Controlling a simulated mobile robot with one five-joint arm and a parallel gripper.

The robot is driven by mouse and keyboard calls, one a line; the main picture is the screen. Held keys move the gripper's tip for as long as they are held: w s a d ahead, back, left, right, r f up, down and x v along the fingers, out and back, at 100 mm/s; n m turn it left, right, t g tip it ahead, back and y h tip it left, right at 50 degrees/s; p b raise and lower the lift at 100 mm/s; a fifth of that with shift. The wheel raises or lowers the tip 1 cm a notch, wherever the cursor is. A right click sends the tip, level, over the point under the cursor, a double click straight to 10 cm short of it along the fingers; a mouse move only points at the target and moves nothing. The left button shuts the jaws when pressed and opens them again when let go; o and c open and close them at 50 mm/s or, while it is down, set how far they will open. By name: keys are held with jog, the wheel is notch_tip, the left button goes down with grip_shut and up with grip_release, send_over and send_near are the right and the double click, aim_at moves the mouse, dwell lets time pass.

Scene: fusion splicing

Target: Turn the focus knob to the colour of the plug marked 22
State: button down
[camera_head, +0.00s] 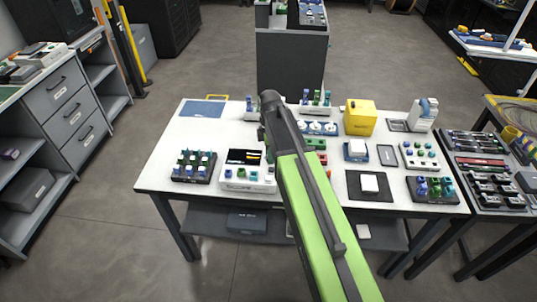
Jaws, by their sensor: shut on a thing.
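My green arm reaches from the lower right over the white table. My gripper (263,136) is at its dark far end, mostly hidden by the arm. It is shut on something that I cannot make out. Just left of and below it stands a white device (246,184) with a dark screen (244,157) showing coloured bars, and small blue and green knobs on its front. I cannot tell which is the focus knob. Small coloured plugs stand in a black rack (191,178) at left and another dark rack (432,198) at right. Their markings are too small to read.
The white table (164,160) also holds a yellow box (360,117), a white block on a black mat (370,183), a white panel with knobs (420,164) and a blue sheet (202,109). Drawers stand left; a second crowded table stands right.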

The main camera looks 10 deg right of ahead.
jog(key=c, duration=1.4)
grip_release()
jog(key=shift+d, duration=0.15)
jog(key=shift+o, duration=0.2)
jog(key=shift+r, duration=0.1)
notch_tip(320, 180, up, 17)
jog(key=p, duration=1.7)
